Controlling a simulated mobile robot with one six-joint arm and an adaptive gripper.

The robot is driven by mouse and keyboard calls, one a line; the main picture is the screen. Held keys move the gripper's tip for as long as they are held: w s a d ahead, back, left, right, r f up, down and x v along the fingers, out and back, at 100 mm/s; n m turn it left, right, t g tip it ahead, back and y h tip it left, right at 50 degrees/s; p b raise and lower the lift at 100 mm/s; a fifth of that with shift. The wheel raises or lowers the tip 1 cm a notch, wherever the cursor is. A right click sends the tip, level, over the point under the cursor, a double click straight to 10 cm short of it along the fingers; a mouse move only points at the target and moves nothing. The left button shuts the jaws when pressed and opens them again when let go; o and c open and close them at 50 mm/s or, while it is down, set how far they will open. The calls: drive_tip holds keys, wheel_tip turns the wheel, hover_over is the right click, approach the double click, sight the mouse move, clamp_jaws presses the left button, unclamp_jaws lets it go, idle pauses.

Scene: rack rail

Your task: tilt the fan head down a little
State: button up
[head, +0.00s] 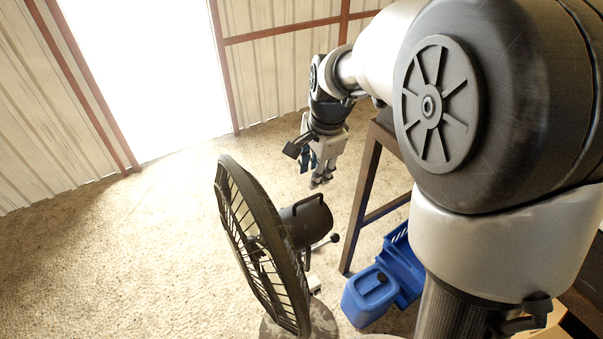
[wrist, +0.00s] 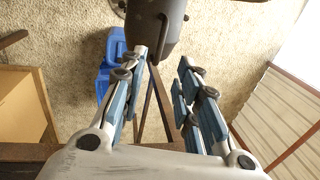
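The fan (head: 262,245) stands in the lower middle of the head view, with a dark round grille facing left. Its dark motor housing (head: 306,222) has a loop handle on top and a lever with a round knob (head: 333,238) at its side. My gripper (head: 320,183) points down beyond the housing in the head view and appears apart from it. In the wrist view my gripper (wrist: 163,60) is open, with nothing between its fingers. The housing (wrist: 155,28) and its handle show past the fingertips there. The grille is mostly outside the wrist view.
A blue container (head: 370,295) and a blue crate (head: 402,262) are on the floor right of the fan. A dark table frame (head: 365,195) stands behind them. A cardboard box (wrist: 22,105) shows left in the wrist view. The gravel floor (head: 110,260) left of the fan is clear.

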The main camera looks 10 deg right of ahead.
sight(308, 199)
drive_tip(key=f, duration=0.3)
drive_tip(key=w+f, duration=0.1)
drive_tip(key=f, duration=0.3)
drive_tip(key=w+f, duration=0.1)
drive_tip(key=f, duration=0.3)
drive_tip(key=shift+w+a+f, duration=0.1)
drive_tip(key=shift+w+a, duration=0.05)
drive_tip(key=shift+a, duration=0.2)
drive_tip(key=shift+c, duration=0.2)
clamp_jaws()
drive_tip(key=shift+b, duration=0.3)
